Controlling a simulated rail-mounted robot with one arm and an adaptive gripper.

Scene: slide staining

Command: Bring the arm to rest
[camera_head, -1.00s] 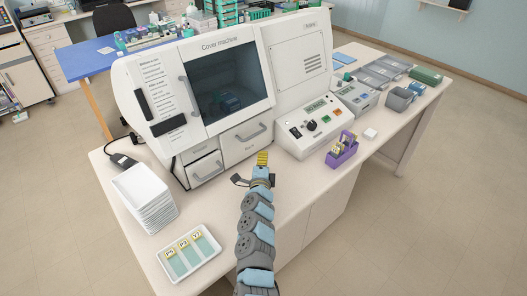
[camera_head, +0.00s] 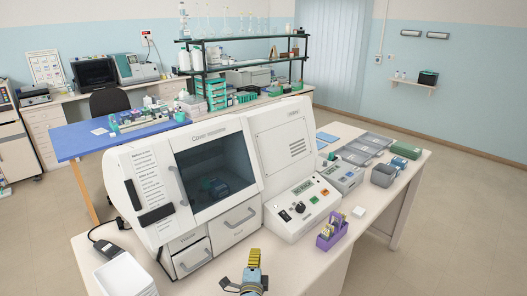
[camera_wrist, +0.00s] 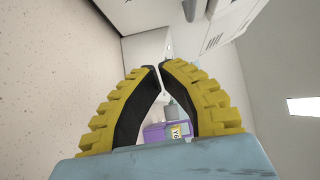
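My gripper (camera_head: 253,258) is at the bottom middle of the head view, in front of the cover machine's drawers and above the bench's front part. In the wrist view my gripper (camera_wrist: 161,67) has its two yellow ribbed fingers bowed, with tips nearly meeting and nothing between them. The rest of my arm is below the head view's edge. The white cover machine (camera_head: 150,205) stands upright behind the gripper with its drawers shut. A purple rack (camera_head: 332,232) stands to the right and also shows beyond the fingers in the wrist view (camera_wrist: 153,133).
A control unit with a knob (camera_head: 291,213) stands right of the machine, with grey trays (camera_head: 368,145) and a grey container (camera_head: 384,174) farther along. A stack of white trays (camera_head: 126,275) is at the lower left. A blue table (camera_head: 72,142) is behind.

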